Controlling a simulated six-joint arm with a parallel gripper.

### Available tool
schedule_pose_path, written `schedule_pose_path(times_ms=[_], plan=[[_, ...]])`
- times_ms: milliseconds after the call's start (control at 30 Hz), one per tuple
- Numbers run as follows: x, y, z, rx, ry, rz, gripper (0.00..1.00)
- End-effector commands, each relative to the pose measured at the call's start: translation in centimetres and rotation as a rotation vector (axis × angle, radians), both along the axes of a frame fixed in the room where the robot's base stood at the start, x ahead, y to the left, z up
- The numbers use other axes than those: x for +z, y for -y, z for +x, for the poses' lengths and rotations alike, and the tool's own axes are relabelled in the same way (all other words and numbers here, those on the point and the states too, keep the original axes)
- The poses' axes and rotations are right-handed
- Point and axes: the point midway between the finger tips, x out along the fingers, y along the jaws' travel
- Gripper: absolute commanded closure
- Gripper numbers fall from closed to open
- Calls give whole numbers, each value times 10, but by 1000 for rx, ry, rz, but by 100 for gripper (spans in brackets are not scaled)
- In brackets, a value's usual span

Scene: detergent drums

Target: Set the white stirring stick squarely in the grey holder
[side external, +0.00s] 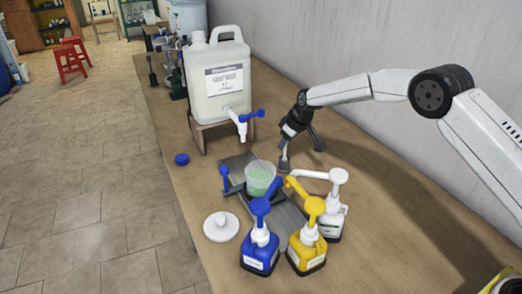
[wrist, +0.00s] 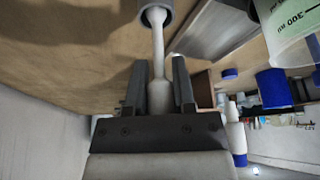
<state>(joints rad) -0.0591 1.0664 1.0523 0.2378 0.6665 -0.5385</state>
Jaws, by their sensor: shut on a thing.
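The white stirring stick (wrist: 158,50) stands between the two dark fingers of my gripper (wrist: 158,66) in the wrist view, and the fingers are shut on its thicker handle. Its far end meets the round opening of the grey holder (wrist: 143,14) at the top edge. The end appears within the rim, but its depth and exact squareness cannot be told. In the side view my gripper (side external: 287,139) is just above the small grey holder (side external: 284,164), which stands on the table; the stick is mostly hidden there.
A cup of green liquid (side external: 261,178) stands left of the holder. Blue (side external: 260,255), yellow (side external: 307,256) and white (side external: 331,224) pump bottles crowd the front. A large jug with a tap (side external: 217,80) stands behind. A white lid (side external: 221,227) lies front left. Table to the right is clear.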

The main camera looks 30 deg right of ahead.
Motion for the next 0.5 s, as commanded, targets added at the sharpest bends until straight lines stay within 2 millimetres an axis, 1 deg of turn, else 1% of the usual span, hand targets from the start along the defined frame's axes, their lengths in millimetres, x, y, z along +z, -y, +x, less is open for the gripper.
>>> schedule_pose_path(times_ms=[333,367,400,467,500], plan=[[0,0,0,0,0,0,100],[0,0,0,0,0,0,59],[0,0,0,0,0,0,46],[0,0,0,0,0,0,27],[0,0,0,0,0,0,27]])
